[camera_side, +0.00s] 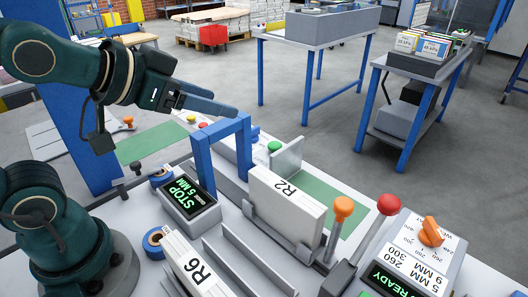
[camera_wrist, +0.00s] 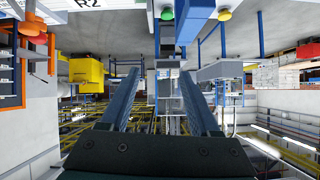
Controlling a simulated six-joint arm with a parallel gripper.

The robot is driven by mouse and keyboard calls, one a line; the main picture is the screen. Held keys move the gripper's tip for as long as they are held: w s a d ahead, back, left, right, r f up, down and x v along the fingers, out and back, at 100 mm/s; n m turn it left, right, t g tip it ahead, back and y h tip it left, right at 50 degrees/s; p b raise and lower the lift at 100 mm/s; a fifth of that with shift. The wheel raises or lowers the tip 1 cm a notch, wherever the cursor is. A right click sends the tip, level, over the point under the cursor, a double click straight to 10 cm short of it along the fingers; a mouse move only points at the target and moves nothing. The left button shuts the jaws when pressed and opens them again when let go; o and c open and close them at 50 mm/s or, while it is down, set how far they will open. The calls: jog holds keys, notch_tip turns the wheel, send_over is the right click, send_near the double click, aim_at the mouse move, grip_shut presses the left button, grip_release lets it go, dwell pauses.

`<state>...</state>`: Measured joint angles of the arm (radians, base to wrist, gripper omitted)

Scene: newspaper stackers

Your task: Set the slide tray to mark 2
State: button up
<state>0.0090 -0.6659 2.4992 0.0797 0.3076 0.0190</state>
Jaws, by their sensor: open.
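My gripper (camera_side: 225,104) is open and empty, raised above the bench to the left of and above the blue arch (camera_side: 200,160). Its two long fingers (camera_wrist: 160,73) are spread apart in the wrist view, with nothing between them. A white block marked R2 (camera_side: 287,204) stands upright in grey metalwork past the arch, beside an upright grey plate (camera_side: 286,158). I cannot tell which grey part is the slide tray, and no mark 2 is readable. An orange-knobbed lever (camera_side: 343,208) and a red-knobbed lever (camera_side: 389,204) stand to the right.
A panel with an orange dial (camera_side: 431,232) and a READY display (camera_side: 390,281) is at right. Green (camera_side: 274,146) and yellow knobs are behind the arch. Blue-legged tables (camera_side: 318,30) stand farther back.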

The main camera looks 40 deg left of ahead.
jog(key=w+d+r+m+t+h, duration=0.3)
jog(key=w+d+r+t, duration=0.1)
jog(key=w, duration=0.3)
jog(key=m+h, duration=0.5)
jog(key=h, duration=0.5)
send_over(334, 208)
jog(key=w+a, duration=0.2)
jog(key=a, duration=0.1)
notch_tip(334, 208, down, 6)
jog(key=f+g, duration=0.1)
jog(key=f, duration=0.1)
jog(key=s+d+f, duration=0.1)
jog(key=f, duration=0.2)
jog(key=s+d+f+g, duration=0.1)
jog(key=f, duration=0.1)
jog(key=shift+s+d+f+g, duration=0.1)
jog(key=shift+d+f+g, duration=0.05)
jog(key=shift+f+g, duration=0.2)
jog(key=shift+d+f, duration=0.15)
jog(key=shift+d, duration=0.1)
jog(key=shift+x, duration=2.35)
